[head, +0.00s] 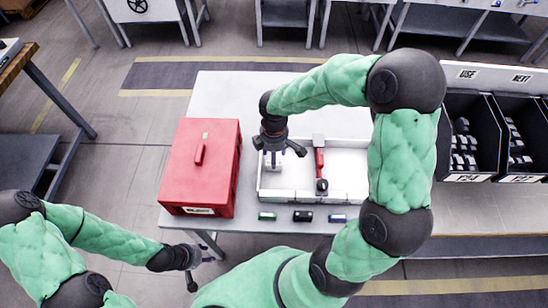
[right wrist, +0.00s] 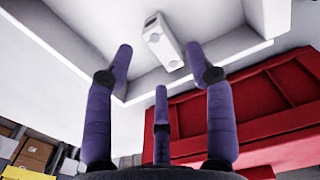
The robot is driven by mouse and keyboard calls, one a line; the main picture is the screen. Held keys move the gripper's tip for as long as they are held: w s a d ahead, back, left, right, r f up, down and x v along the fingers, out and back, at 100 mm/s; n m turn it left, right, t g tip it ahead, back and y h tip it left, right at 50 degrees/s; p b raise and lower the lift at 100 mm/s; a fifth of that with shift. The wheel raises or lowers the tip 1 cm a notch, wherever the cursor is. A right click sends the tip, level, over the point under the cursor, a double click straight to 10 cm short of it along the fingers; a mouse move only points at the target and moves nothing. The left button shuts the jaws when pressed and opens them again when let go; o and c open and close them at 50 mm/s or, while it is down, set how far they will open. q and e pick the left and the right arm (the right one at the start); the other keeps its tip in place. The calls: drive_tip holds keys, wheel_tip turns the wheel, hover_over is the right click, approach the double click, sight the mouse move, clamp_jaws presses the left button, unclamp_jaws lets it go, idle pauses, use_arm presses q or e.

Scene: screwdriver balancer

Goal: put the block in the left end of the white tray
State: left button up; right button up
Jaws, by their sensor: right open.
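The white tray (head: 297,196) stands on the table with a red-and-black tool (head: 320,165) lying across its middle. My right gripper (head: 276,153) is over the left end of the tray, pointing down. In the right wrist view its fingers (right wrist: 163,75) are spread apart and hold nothing. A pale block (right wrist: 163,43) lies on the tray floor just beyond the fingertips, near the tray walls. My left gripper (head: 197,268) is open and empty, low at the left, off the table's front edge.
A closed red toolbox (head: 197,170) stands just left of the tray. Small green (head: 267,216), black (head: 303,216) and blue (head: 338,218) items lie in front of the tray. Black bins (head: 468,140) with parts stand at the right.

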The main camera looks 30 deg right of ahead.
wheel_tip(320, 180, up, 8)
drive_tip(key=p, duration=0.2)
drive_tip(key=shift+f, duration=0.25)
